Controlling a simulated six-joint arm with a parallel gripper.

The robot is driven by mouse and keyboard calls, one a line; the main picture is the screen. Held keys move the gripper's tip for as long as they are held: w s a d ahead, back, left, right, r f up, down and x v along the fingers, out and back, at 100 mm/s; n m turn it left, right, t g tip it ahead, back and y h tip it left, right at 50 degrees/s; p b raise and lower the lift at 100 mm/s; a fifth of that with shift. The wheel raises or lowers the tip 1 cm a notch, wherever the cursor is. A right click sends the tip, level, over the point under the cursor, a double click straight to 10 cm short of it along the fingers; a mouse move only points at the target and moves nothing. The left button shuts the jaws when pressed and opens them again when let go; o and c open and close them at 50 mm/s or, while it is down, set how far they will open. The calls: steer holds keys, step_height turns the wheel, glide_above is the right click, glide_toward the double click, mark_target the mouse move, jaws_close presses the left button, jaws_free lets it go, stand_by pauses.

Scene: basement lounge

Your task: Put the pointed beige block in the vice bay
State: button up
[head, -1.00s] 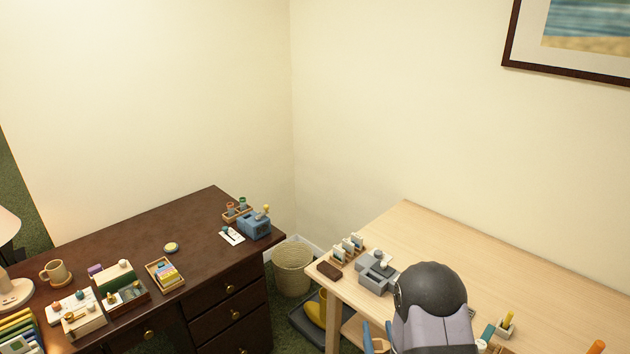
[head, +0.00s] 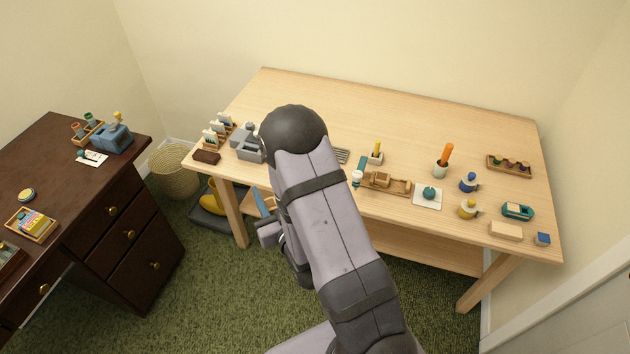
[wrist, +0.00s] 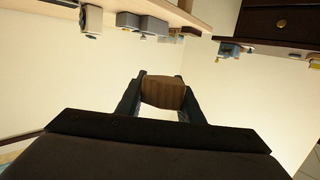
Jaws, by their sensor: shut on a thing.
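In the wrist view my gripper (wrist: 162,98) is shut on a block (wrist: 163,93). The block looks brown in this light, has slanted sides, and sits between both fingers with clear space around it. Whether its end is pointed is hard to tell. In the head view my arm covers most of the gripper and the block. The grey vice (head: 246,147) stands near the left end of the light wooden table (head: 400,120), just left of my arm. The inside of its bay is too small to make out.
Beside the vice are a rack of white cards (head: 217,131) and a dark brown block (head: 206,157). The dark desk (head: 95,200) is at left. The table's back is clear.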

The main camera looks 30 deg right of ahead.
steer(key=w+d+f+h+b, duration=0.1)
steer(key=w+d+f+b, duration=0.2)
steer(key=b, duration=0.8)
steer(key=w+d+r+m+g+h+b, duration=0.2)
steer(key=d+r+m+h+b, duration=0.25)
steer(key=d+b, duration=0.3)
steer(key=w+d+r+m+g+h+b, duration=0.2)
steer(key=w+d+r+m+h+b, duration=0.25)
steer(key=d, duration=0.45)
step_height(320, 180, down, 8)
steer(key=w+d+g+h+b, duration=0.1)
steer(key=shift+d+r+b, duration=0.15)
steer(key=shift+d+b, duration=0.15)
steer(key=shift+d, duration=0.1)
steer(key=shift+w, duration=0.1)
steer(key=shift+f+b, duration=1.45)
steer(key=shift+f, duration=3.3)
